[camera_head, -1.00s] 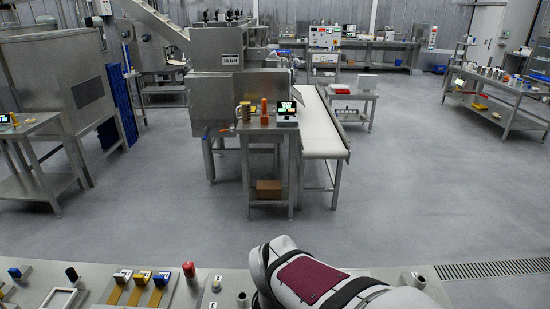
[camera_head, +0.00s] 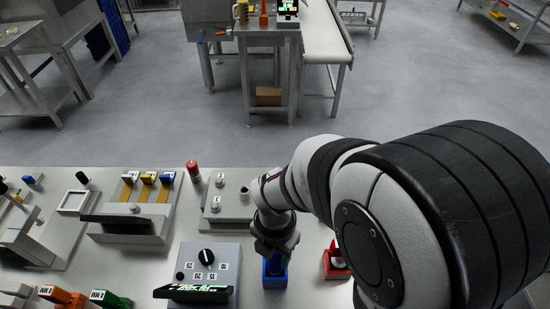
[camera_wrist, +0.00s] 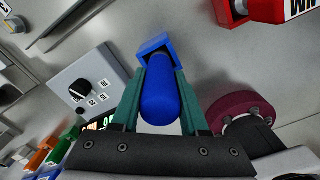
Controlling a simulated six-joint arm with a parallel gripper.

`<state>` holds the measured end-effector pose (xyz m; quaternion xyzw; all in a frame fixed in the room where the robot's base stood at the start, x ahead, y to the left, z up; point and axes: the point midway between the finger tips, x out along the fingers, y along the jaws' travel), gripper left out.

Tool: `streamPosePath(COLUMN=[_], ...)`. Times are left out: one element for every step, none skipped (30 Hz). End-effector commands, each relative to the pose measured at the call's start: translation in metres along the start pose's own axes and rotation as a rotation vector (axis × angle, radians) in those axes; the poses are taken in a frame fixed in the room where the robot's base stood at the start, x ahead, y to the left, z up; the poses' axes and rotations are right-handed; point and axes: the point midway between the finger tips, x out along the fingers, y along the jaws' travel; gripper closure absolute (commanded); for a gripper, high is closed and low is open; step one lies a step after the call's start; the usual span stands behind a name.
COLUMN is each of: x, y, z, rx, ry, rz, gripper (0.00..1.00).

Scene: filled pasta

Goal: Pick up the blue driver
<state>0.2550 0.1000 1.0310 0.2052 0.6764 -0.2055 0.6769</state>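The blue driver (camera_wrist: 161,102) shows its rounded handle pointing at the wrist camera, between the two green fingers of my gripper (camera_wrist: 161,78). Its far end goes into a square blue holder (camera_wrist: 155,45). The fingers lie close along both sides of the handle; whether they press on it I cannot tell. In the head view my gripper (camera_head: 274,250) points down at the blue holder (camera_head: 275,277) on the bench, and hides the driver there.
A red holder (camera_head: 336,262) stands just right of the blue one. A grey dial box (camera_head: 207,265) with a lit display stands to the left. Orange (camera_head: 66,298) and green (camera_head: 110,301) handled items are at the front left. A red-topped cylinder (camera_head: 193,171) stands behind.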

Motion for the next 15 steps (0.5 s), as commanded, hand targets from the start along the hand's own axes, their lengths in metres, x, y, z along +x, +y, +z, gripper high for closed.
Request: streamPosePath(x=[-0.0001,-0.0001,-0.0002,-0.0002,-0.0002,-0.0002,-0.0003,-0.0003,-0.0003,-0.0005,-0.0005,-0.0005,-0.0005,-0.0005,-0.0008], y=[0.0000,0.0000,0.0001,0.0001,0.0001,0.0001,0.0001,0.0001,0.0001,0.0003,0.0003,0.0003,0.0003,0.0003,0.0004], z=[0.0001,0.0001,0.0001,0.0001,0.0001,0.0001,0.0001,0.0001,0.0001,0.0003,0.0003,0.0003,0.0003,0.0002,0.0003], rx=[0.000,0.000,0.000,0.000,0.000,0.000,0.000,0.000,0.000,0.000,0.000,0.000,0.000,0.000,0.000], ry=[0.000,0.000,0.000,0.000,0.000,0.000,0.000,0.000,0.000,-0.001,-0.001,-0.001,-0.001,-0.001,-0.001], rz=[0.000,0.000,0.000,0.000,0.000,0.000,0.000,0.000,0.000,0.001,0.001,0.001,0.001,0.001,0.001], gripper=[0.77,0.82,0.89,0.95,1.00,1.00,1.00,1.00,1.00,1.00,1.00,1.00,1.00,1.00,1.00])
